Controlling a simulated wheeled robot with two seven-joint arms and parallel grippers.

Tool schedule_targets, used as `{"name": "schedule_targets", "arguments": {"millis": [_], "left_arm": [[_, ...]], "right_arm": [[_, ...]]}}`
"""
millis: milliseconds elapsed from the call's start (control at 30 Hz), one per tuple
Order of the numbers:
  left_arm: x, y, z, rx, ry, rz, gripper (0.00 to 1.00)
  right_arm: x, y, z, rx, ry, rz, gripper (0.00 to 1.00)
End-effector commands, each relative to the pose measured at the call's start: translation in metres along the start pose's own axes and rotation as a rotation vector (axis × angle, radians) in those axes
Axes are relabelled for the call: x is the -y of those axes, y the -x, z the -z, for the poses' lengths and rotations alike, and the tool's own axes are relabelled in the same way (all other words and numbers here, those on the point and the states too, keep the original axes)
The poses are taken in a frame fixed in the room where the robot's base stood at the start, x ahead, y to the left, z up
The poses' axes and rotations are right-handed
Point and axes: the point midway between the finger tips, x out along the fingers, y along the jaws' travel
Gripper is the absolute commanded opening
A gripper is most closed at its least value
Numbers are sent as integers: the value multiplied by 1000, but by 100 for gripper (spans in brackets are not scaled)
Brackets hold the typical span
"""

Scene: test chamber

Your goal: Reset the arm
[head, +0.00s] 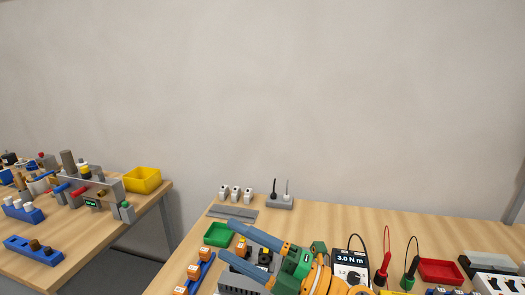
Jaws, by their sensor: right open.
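My right gripper (228,240) is at the lower middle of the head view, over the near table. Its two blue-grey fingers are spread apart and point left. The orange and green wrist of my right arm comes in from the bottom edge. My left gripper is not in view.
The near table (330,217) holds a green tray (217,234), a blue rack with orange blocks (193,272), a meter reading 3.0 N m (350,262), red and black probes, and a red tray (440,270). White sockets (235,193) stand behind. A left table holds a yellow bin (142,180).

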Motion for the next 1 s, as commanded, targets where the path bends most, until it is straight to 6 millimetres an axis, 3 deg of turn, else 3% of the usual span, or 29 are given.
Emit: {"name": "schedule_targets", "arguments": {"millis": [67,100,167,233,333,500,800,1000], "left_arm": [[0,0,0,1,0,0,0],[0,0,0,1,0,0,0],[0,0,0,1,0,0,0],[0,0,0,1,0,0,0],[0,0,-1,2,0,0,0],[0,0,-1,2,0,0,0],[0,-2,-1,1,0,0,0],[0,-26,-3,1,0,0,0]], "right_arm": [[-20,32,-40,317,-255,-284,74],[-14,63,-66,517,-394,-380,74],[16,115,-94,799,-585,-445,74],[61,167,-103,1068,-769,-441,74],[120,224,-88,1348,-975,-365,74],[188,283,-34,1651,-1221,-181,74],[248,341,78,1951,-1526,194,74],[338,360,57,1973,-1528,226,74]]}}
